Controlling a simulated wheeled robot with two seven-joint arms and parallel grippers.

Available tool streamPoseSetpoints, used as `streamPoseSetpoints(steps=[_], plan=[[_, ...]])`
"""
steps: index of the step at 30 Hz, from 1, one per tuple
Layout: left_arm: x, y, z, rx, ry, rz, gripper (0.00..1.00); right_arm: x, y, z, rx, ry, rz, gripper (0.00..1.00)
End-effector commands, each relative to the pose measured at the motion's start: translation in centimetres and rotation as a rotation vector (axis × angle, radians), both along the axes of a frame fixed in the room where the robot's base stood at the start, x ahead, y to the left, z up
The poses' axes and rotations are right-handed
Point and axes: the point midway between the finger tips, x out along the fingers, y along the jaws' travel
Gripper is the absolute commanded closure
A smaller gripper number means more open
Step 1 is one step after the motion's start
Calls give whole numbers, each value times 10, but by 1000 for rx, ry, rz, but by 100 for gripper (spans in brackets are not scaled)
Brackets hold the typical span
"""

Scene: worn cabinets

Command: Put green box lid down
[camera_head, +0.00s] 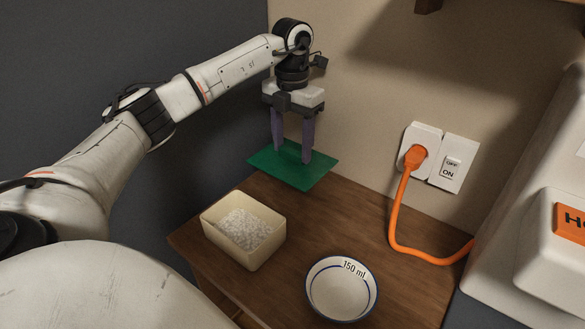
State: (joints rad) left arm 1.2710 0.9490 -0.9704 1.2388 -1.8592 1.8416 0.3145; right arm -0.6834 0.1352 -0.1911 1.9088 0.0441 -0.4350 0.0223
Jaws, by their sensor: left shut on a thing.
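The green box lid (306,176) is a flat green sheet near the back left corner of the wooden cabinet top. My left gripper (293,156) points down from above with its purple fingers at the middle of the lid, shut on it. The lid looks roughly level; I cannot tell whether it touches the surface or hangs just above it. An open cream box (227,246) with white grains inside stands in front of the lid, uncovered. My right gripper is not in view.
A white bowl with a blue rim, marked 150 ml (341,290), stands at the front. An orange plug (414,157) sits in the wall socket, its cable (404,240) running right to a white appliance (515,240). Bare wood (345,220) shows right of the lid.

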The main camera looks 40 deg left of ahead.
Motion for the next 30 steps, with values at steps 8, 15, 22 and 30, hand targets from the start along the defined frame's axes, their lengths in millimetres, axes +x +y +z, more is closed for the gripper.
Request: streamPoseSetpoints(steps=[8,15,22,30], plan=[[0,-1,-32,0,0,-4,68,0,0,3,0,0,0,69],[-1,0,-63,1,2,-5,68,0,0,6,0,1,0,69],[0,0,-67,0,-1,-5,68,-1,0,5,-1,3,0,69],[0,-1,-70,0,0,-6,29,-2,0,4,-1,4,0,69]])
